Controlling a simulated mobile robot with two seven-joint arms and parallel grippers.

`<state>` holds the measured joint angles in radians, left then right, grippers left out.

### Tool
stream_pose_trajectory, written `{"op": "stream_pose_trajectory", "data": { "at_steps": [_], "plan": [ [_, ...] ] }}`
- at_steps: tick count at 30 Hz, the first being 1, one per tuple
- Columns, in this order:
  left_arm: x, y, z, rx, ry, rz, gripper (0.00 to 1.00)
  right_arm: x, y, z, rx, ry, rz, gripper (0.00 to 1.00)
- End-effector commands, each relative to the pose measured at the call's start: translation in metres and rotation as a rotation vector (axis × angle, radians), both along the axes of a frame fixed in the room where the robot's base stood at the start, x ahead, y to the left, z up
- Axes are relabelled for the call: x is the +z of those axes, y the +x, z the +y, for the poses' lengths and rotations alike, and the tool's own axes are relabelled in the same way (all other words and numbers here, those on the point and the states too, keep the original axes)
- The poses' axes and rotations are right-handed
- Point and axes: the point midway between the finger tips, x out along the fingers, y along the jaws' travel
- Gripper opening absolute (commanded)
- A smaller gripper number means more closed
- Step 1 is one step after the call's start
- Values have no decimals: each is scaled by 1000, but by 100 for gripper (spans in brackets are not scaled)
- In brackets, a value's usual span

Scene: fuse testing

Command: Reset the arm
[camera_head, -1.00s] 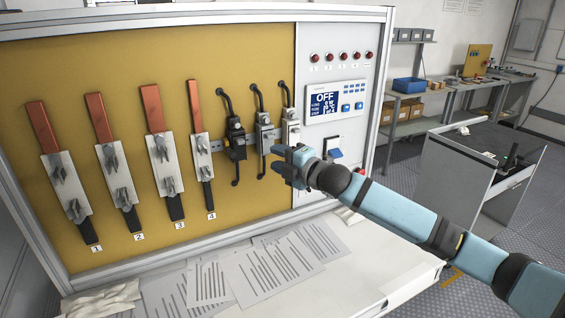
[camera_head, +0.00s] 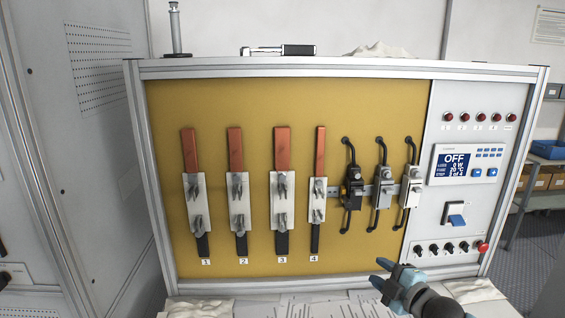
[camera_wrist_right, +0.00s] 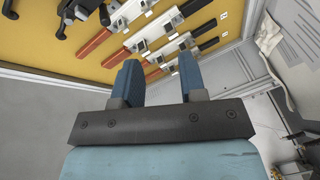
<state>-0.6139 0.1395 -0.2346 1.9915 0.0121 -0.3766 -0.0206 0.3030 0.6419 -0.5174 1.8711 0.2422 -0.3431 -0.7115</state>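My right gripper (camera_head: 380,273) is low at the right in the head view, in front of the lower edge of the yellow test board (camera_head: 360,105). In the right wrist view its two blue fingers (camera_wrist_right: 158,82) stand apart with nothing between them. Copper-and-black fuse strips on white holders, such as strip 4 (camera_head: 319,150), hang in a row on the board. Several grey and black breakers (camera_head: 382,188) with black cables sit to their right. My left gripper is not in view.
A tall grey cabinet (camera_head: 95,120) stands at the left. A blue bin (camera_head: 548,149) sits on a shelf at the right. A red button (camera_head: 483,247) is at the panel's lower right.

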Motion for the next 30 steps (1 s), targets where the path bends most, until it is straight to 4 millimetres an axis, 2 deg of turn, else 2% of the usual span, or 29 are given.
{"op": "stream_pose_trajectory", "data": {
  "at_steps": [1, 3, 5, 9, 15, 18, 21, 24, 30],
  "plan": [
    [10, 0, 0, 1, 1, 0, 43, -23, -21, 12, -11, 82, 75, 38],
    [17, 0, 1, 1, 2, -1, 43, -52, -47, 23, -37, 187, 165, 38],
    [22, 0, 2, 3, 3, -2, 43, -76, -72, 31, -66, 276, 242, 38],
    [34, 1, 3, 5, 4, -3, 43, -125, -135, 44, -160, 477, 420, 38],
    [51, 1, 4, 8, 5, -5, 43, -178, -232, 52, -347, 732, 645, 38],
    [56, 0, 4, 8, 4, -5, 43, -194, -273, 52, -439, 824, 725, 38],
    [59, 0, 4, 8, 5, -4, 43, -204, -301, 50, -505, 882, 774, 38],
    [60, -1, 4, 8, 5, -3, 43, -210, -316, 49, -542, 912, 799, 38],
    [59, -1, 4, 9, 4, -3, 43, -212, -320, 49, -553, 920, 805, 38]
  ]
}}
